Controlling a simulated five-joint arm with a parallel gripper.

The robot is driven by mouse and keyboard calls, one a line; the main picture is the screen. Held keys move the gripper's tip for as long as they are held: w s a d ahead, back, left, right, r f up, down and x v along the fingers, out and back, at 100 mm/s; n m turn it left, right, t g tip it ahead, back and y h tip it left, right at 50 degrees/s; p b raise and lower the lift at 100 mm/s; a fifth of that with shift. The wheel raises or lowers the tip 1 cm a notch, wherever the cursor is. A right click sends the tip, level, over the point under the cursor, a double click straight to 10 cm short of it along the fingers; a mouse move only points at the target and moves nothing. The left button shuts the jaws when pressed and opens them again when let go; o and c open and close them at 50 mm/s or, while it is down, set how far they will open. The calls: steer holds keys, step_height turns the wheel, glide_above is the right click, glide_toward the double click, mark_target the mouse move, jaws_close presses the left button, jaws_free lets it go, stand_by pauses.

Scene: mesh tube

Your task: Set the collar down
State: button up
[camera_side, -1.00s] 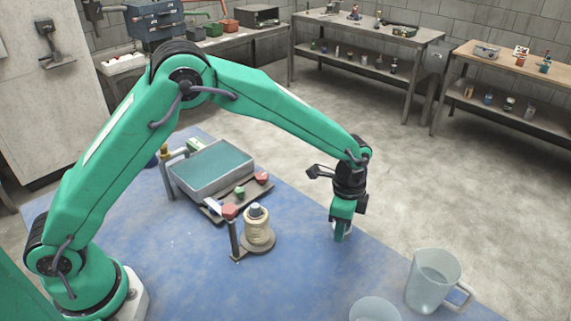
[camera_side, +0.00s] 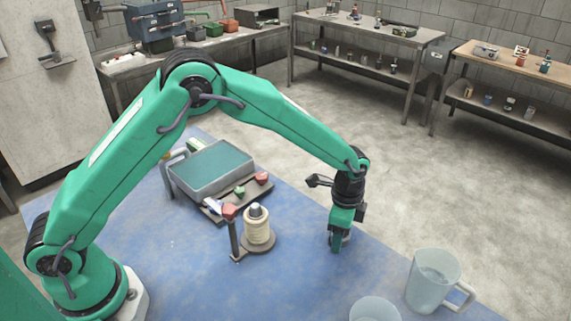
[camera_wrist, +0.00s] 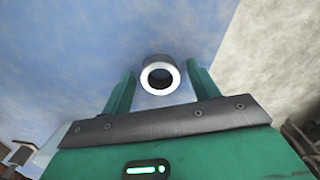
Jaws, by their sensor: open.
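The collar (camera_wrist: 146,78) is a short grey tube with a white ring-shaped end around a dark hole. In the wrist view it sits between my two green fingers, with a gap visible on each side. My gripper (camera_side: 337,245) is open and points straight down, its fingertips low over the blue mat near its right edge. In the side view the fingers mostly hide the collar. Whether the collar rests flat on the mat is hard to tell.
A cream spool (camera_side: 257,232) on a post stands left of my gripper, beside a red-topped bracket (camera_side: 232,231). A grey tray (camera_side: 211,170) is behind them. A clear mug (camera_side: 432,281) and another clear cup (camera_side: 374,309) stand at the front right. The mat (camera_side: 290,275) is bare around my gripper.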

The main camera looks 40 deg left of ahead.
steer(key=shift+r, duration=0.1)
step_height(320, 180, up, 12)
stand_by(0.8)
steer(key=shift+r, duration=0.15)
stand_by(0.3)
steer(key=s+a+r+n+t, duration=0.3)
steer(key=s+a+r+n, duration=0.4)
steer(key=s+a+r, duration=0.45)
steer(key=s+a+n+t, duration=0.2)
steer(key=s+a+n, duration=0.4)
steer(key=s+a, duration=0.4)
steer(key=s, duration=0.4)
steer(key=shift+a+r+n+t, duration=0.2)
steer(key=shift+n+t, duration=0.1)
